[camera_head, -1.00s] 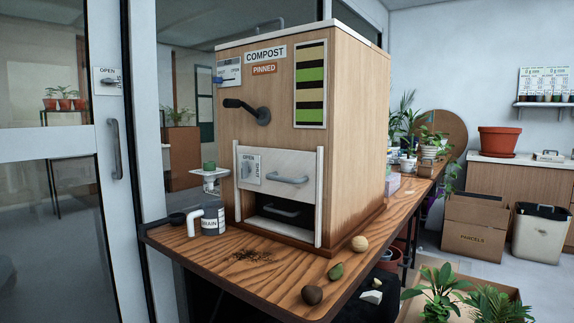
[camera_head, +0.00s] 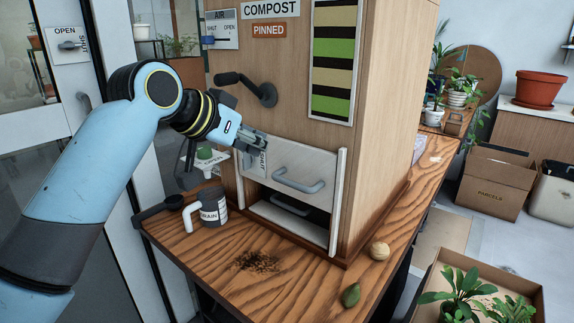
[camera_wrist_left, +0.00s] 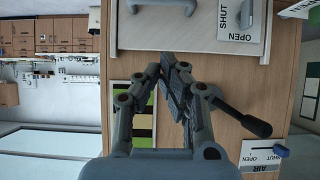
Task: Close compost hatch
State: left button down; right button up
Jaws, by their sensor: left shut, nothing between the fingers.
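The compost hatch (camera_head: 292,172) is a pale panel with a grey handle (camera_head: 299,182) on the front of the wooden compost cabinet (camera_head: 270,60). It sits raised between two white side rails, with a dark gap below it. A SHUT label is partly hidden behind my left gripper (camera_head: 256,141) in the head view. In the left wrist view, the hatch (camera_wrist_left: 185,28) lies at the top, with its SHUT/OPEN plate (camera_wrist_left: 240,22). My left gripper (camera_wrist_left: 172,62) is shut and empty by the hatch's upper edge; contact is unclear. My right gripper is not in view.
A black lever (camera_head: 250,88) sticks out above the hatch, close to my left wrist. A drain jug (camera_head: 208,208) and a black scoop (camera_head: 160,207) stand at the left of the table. Spilled soil (camera_head: 257,262) and an avocado-like fruit (camera_head: 350,295) lie in front.

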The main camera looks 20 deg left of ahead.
pick_arm(q)
jog(key=s+f+x, duration=0.1)
jog(key=f+x, duration=0.1)
jog(key=x, duration=1)
jog(key=shift+f, duration=0.3)
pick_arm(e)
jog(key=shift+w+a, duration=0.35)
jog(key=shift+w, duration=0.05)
pick_arm(q)
jog(key=shift+a, duration=0.15)
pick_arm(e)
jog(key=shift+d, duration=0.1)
pick_arm(q)
notch_tip(320, 180, down, 13)
jog(key=b, duration=0.7)
jog(key=shift+f, duration=0.2)
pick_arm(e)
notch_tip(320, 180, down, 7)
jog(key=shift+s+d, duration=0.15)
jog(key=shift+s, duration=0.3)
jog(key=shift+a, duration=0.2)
